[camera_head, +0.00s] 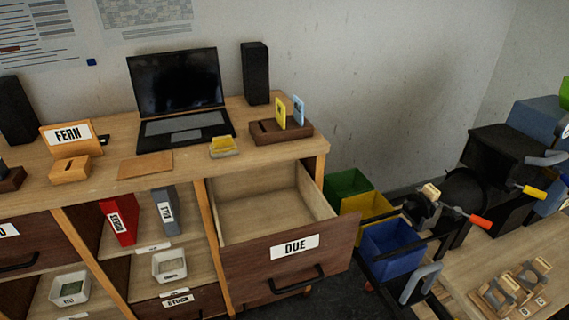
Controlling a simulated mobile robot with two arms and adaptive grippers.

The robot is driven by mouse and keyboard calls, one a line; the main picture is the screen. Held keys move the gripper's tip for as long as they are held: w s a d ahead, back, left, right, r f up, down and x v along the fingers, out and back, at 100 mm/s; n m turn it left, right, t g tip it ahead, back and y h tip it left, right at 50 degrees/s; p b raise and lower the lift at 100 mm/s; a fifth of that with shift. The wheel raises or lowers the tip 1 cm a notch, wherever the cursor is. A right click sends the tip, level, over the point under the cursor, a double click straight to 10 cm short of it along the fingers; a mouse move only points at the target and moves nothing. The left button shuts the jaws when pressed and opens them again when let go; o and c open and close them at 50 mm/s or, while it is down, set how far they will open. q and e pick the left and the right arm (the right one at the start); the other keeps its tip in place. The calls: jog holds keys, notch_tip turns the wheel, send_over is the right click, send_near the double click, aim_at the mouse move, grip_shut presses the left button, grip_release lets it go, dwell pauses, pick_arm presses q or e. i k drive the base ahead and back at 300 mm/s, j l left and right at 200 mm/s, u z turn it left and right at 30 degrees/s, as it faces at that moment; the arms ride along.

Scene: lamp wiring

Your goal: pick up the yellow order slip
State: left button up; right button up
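A yellow order slip (281,113) stands upright in a dark brown wooden holder (298,133) at the right end of the desk. A light blue slip (298,110) stands beside it in the same holder, to its right. The lower edges of both slips are hidden in the holder. A small yellow pad (223,146) lies on the desk in front of the laptop, apart from the holder. Neither of my grippers is in view.
The drawer marked DUE (290,250) is pulled open below the holder and looks empty. A laptop (180,100) and a black speaker (255,73) stand behind. Green, yellow and blue bins (392,248) stand right of the desk, near a workbench (465,270).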

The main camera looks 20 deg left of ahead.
aim_at(280, 107)
jog(key=i+j, duration=0.1)
jog(key=j, duration=0.3)
jog(key=i+j, duration=0.15)
jog(key=j, duration=0.25)
jog(key=i+j, duration=0.1)
jog(key=j, duration=0.3)
jog(key=i+j, duration=0.15)
jog(key=j, duration=0.25)
